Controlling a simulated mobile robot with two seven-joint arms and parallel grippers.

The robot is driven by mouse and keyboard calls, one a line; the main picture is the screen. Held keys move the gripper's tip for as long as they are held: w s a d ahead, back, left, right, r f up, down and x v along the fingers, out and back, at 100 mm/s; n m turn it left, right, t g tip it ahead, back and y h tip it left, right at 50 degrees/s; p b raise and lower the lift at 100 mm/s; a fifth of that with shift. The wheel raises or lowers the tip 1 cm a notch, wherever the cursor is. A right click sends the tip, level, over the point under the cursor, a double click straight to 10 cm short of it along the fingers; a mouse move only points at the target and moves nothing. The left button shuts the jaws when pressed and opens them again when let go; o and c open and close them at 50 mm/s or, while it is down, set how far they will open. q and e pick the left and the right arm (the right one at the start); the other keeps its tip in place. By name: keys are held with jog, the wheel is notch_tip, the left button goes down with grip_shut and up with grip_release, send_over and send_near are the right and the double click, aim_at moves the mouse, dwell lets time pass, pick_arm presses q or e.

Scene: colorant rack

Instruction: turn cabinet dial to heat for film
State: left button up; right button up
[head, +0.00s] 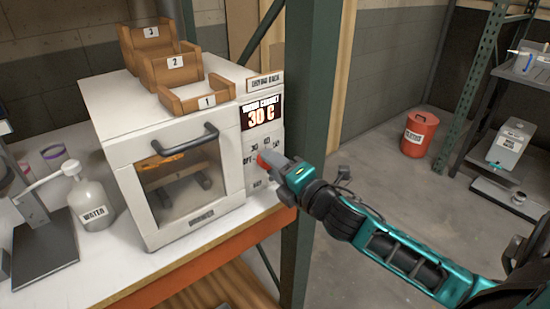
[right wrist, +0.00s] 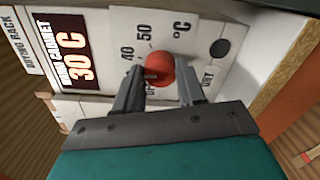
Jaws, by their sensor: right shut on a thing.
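The white cabinet (head: 185,140) stands on the shelf, with its glass door shut. Its display (head: 262,112) reads 30 C in the head view, and the display also shows in the right wrist view (right wrist: 73,50). The red dial (right wrist: 159,67) sits on the front panel below the display, with printed marks 40, 50 and °C around it. My right gripper (right wrist: 160,82) is shut on the red dial, one finger on each side. In the head view the right gripper (head: 275,165) reaches the panel and hides most of the dial. My left gripper is not in view.
Wooden trays (head: 196,93) numbered 1, 2 and 3 sit on the cabinet. A water bottle (head: 92,200) stands at its left. A green post (head: 308,120) rises close beside the right gripper. A red bin (head: 420,135) stands on the open floor at right.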

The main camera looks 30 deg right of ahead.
jog(key=m+p, duration=0.1)
jog(key=m, duration=0.1)
jog(key=shift+r+m, duration=0.1)
jog(key=shift+m, duration=0.3)
jog(key=m, duration=0.2)
jog(key=shift+m, duration=0.3)
jog(key=m, duration=0.5)
jog(key=shift+m, duration=1.2)
jog(key=shift+y, duration=0.3)
jog(key=o, duration=1.1)
jog(key=shift+c, duration=0.2)
jog(key=shift+f, duration=0.2)
